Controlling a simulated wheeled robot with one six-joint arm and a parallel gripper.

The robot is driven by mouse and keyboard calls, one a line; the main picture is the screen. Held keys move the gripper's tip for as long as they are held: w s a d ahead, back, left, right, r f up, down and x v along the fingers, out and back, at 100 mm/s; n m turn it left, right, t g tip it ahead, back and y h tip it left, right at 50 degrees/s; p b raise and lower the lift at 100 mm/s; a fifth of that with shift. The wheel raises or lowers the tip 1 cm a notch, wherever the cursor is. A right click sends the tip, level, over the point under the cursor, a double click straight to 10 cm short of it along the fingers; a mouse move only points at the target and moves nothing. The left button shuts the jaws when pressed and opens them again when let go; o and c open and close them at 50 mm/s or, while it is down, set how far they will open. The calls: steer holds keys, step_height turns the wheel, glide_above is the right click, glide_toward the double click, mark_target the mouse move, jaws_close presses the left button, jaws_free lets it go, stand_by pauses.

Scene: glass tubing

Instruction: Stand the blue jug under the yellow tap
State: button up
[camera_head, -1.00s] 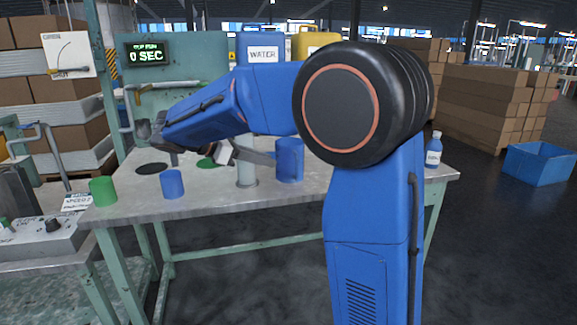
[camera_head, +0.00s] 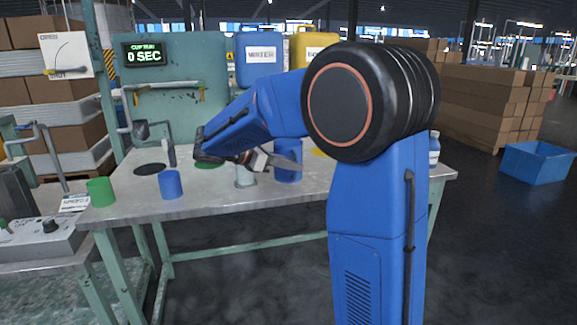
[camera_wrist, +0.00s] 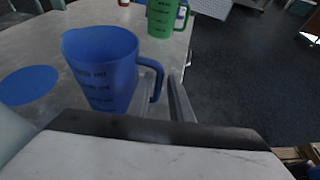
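The blue jug (camera_head: 288,174) stands upright on the table, partly behind my gripper in the head view. In the wrist view the blue jug (camera_wrist: 100,65) is close, with its handle on the right. My gripper (camera_head: 278,161) is at the jug's side. In the wrist view my gripper (camera_wrist: 165,85) looks open, with a pale finger beside the handle and a dark finger right of it. A yellow container (camera_head: 308,45) stands at the back. The yellow tap is not visible; my arm covers the area below that container.
A blue cup (camera_head: 171,184) and a green cup (camera_head: 101,192) stand at the table's front left. A grey cylinder (camera_head: 245,178) is left of the jug. A green jug (camera_wrist: 165,18) stands beyond it in the wrist view. A blue disc (camera_wrist: 28,85) lies on the table.

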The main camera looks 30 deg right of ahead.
steer(key=shift+r+x, duration=0.2)
steer(key=shift+x, duration=2.6)
steer(key=shift+w+d, duration=0.1)
steer(key=shift+c, duration=0.2)
jaws_close()
